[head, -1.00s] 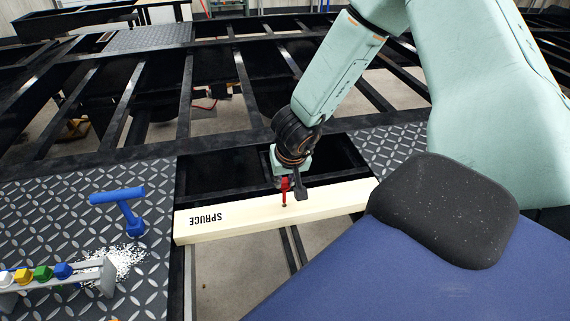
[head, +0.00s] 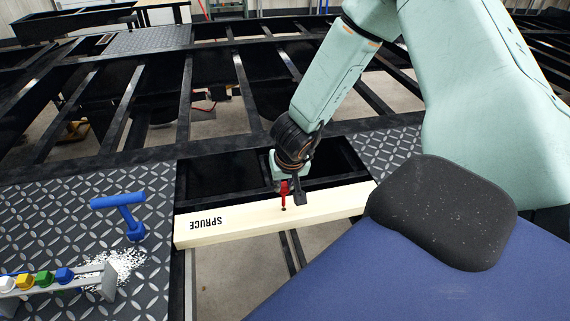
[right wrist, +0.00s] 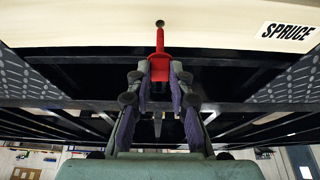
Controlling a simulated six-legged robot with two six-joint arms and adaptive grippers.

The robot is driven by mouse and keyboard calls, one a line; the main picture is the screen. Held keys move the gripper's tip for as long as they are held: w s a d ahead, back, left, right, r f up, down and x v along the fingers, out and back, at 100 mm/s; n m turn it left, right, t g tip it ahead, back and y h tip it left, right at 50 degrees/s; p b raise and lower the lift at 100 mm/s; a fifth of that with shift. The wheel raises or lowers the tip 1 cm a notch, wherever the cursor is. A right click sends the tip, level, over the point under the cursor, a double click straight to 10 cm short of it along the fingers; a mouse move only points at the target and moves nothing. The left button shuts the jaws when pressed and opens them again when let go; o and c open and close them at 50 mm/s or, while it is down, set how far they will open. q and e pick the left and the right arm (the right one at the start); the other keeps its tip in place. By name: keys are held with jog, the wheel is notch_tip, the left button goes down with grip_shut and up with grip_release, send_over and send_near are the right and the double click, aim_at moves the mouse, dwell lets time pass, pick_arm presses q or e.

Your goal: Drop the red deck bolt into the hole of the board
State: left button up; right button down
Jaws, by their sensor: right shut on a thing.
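The red deck bolt (head: 284,194) is held upright by my right gripper (head: 291,192), just above the pale board (head: 255,220) marked SPRUCE. In the right wrist view the bolt (right wrist: 160,62) sits between the fingers of my right gripper (right wrist: 160,74), with its tip pointing at the board (right wrist: 110,25). The board's small dark hole (right wrist: 160,23) lies right by the bolt's tip. I cannot tell whether the tip has entered it. My left gripper is not in view.
A blue T-handled tool (head: 122,208) stands on the diamond-plate deck (head: 60,215) at the left. Near it is a grey rack (head: 85,280) with several coloured pieces, beside white bits (head: 125,262). Open gaps lie between the black frame beams (head: 128,100).

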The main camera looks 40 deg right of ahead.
aim_at(284, 205)
jog(key=shift+f+b, duration=2.55)
jog(key=shift+f, duration=1.1)
jog(key=c, duration=1.1)
grip_release()
jog(key=shift+v, duration=6.1)
jog(key=shift+s+f, duration=0.1)
